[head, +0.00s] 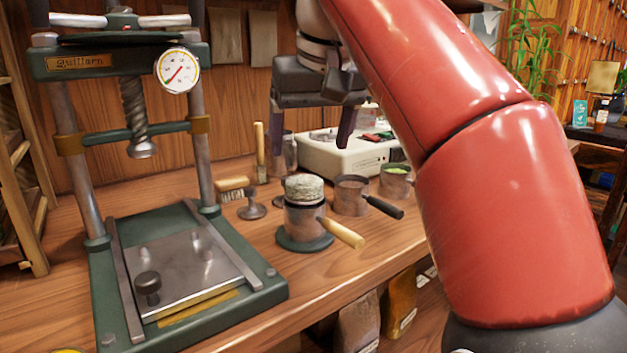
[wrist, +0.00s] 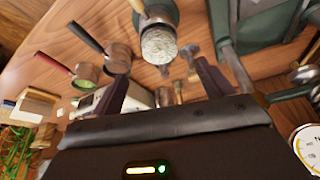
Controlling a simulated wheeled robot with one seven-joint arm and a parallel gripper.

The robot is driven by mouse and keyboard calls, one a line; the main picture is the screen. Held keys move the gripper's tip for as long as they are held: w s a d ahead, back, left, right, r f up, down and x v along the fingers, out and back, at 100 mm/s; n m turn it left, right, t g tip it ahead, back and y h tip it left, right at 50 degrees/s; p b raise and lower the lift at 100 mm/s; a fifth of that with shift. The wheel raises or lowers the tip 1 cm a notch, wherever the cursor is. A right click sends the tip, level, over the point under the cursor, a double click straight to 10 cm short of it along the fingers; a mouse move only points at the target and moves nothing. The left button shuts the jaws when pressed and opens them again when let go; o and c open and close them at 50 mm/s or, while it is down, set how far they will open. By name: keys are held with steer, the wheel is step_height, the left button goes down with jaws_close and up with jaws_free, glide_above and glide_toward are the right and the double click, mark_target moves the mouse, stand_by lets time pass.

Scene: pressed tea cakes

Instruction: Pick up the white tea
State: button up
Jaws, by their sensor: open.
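A pale grey-green, heaped tea (head: 304,188), which looks like the white tea, fills the top of a metal cup (head: 303,221) with a light wooden handle. The cup stands upright on a round green base on the bench. In the wrist view the pale tea (wrist: 158,46) lies between the lines of my two fingers, beyond their tips. My gripper (head: 312,146) is open and empty, above and behind the cup in the head view, apart from it. It also shows in the wrist view (wrist: 160,74).
To the right stand a dark-handled cup with brown contents (head: 352,194) and a cup of green tea (head: 395,179). A white scale (head: 345,159) is behind. A green press (head: 100,268) stands left; a brush (head: 232,184) and a small metal stamp (head: 252,209) lie between.

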mark_target(304, 179)
steer(key=b+x, duration=0.3)
steer(key=x, duration=0.4)
steer(key=shift+w+f, duration=0.1)
steer(key=shift+f, duration=0.2)
steer(key=c, duration=1.1)
steer(key=shift+o, duration=0.2)
steer(key=shift+r, duration=0.15)
